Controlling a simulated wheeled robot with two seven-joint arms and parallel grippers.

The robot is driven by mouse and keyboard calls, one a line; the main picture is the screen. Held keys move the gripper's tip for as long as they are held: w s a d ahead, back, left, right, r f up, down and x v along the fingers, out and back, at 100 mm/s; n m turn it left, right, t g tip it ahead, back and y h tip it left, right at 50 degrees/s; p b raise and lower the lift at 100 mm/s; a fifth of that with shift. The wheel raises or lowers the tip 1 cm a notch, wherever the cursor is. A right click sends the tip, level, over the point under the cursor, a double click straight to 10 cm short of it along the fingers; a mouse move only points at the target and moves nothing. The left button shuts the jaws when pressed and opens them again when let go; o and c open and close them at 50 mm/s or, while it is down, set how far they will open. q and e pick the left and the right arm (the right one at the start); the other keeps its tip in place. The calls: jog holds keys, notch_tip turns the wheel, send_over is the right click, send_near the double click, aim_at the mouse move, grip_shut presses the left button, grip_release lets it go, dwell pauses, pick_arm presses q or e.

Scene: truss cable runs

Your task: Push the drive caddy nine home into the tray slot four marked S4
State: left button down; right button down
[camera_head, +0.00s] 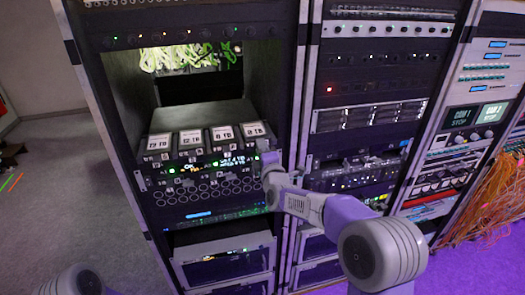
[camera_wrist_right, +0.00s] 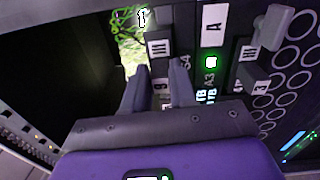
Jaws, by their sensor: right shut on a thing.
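The drive caddy nine (camera_wrist_right: 158,49) shows in the right wrist view, with a 9 label partly visible between my fingers. My right gripper (camera_wrist_right: 157,88) is shut on its front end, and its fingers hide part of that front. The S4 mark is just right of it on the tray front (camera_wrist_right: 210,82). In the head view my right gripper (camera_head: 266,158) is at the right end of the tray, by the rightmost white-labelled caddy (camera_head: 253,130). How deep caddy nine sits in the slot I cannot tell. My left gripper is out of view.
Several white-labelled caddies (camera_head: 190,138) stand side by side in the tray. Green cables (camera_head: 180,57) hang in the rack opening behind it. A rack post (camera_head: 297,110) is close to the right of my gripper. Open floor (camera_head: 60,190) is left of the rack.

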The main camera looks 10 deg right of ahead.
jog(key=shift+w+r, duration=0.1)
jog(key=shift+w, duration=0.2)
jog(key=c, duration=0.8)
grip_release()
jog(key=shift+c, duration=0.2)
jog(key=shift+f, duration=0.2)
jog(key=s, duration=0.7)
jog(key=shift+s+d+b, duration=0.15)
jog(key=shift+s+b, duration=0.2)
jog(key=shift+b, duration=0.1)
jog(key=s+a+f+m+g, duration=0.1)
jog(key=s+f+m+g, duration=0.2)
jog(key=f, duration=0.8)
jog(key=s+f+m+g+y+b, duration=0.1)
jog(key=s+f+m+g, duration=0.2)
jog(key=f, duration=0.7)
jog(key=s+a+f+m+g, duration=0.1)
jog(key=s+f+m+g, duration=0.2)
jog(key=f, duration=0.8)
jog(key=s+a+f+m+g+y, duration=0.1)
jog(key=s+f+m+g, duration=0.3)
jog(key=s+f, duration=0.5)
jog(key=s+a+f+m+g+y+b, duration=0.1)
jog(key=s+a+f+m+g, duration=0.2)
jog(key=s+f+m, duration=0.6)
jog(key=s+g, duration=0.2)
jog(key=s, duration=0.5)
jog(key=shift+s+y, duration=0.2)
jog(key=shift+y, duration=0.1)
